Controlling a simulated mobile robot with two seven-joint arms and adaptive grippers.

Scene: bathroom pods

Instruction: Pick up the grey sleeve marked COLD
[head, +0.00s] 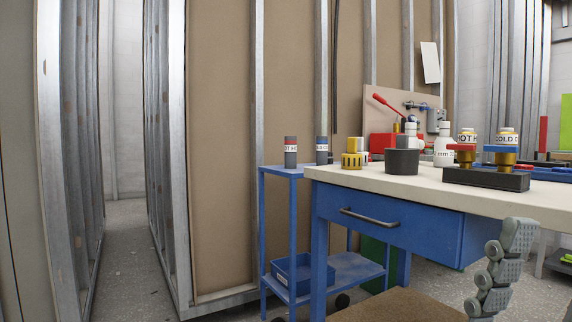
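A grey sleeve with a blue band and a white label (322,151) stands upright at the back right of the blue trolley's top, beside the workbench. Its lettering is small and only partly readable; the blue band matches the COLD valve. A second grey sleeve (291,153), with a red band and a label that seems to read HOT, stands upright to its left. My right gripper (503,268) shows at the lower right, in front of the bench and far from both sleeves. Its fingers are seen edge-on, so its opening is unclear. My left gripper is not in view.
The workbench (440,196) with its blue drawer fills the right side. It holds a dark cup (402,161), a yellow slotted part (352,153), a white bottle (444,146) and a two-valve block (486,178). A brown seat (400,305) is below. Floor is clear at left.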

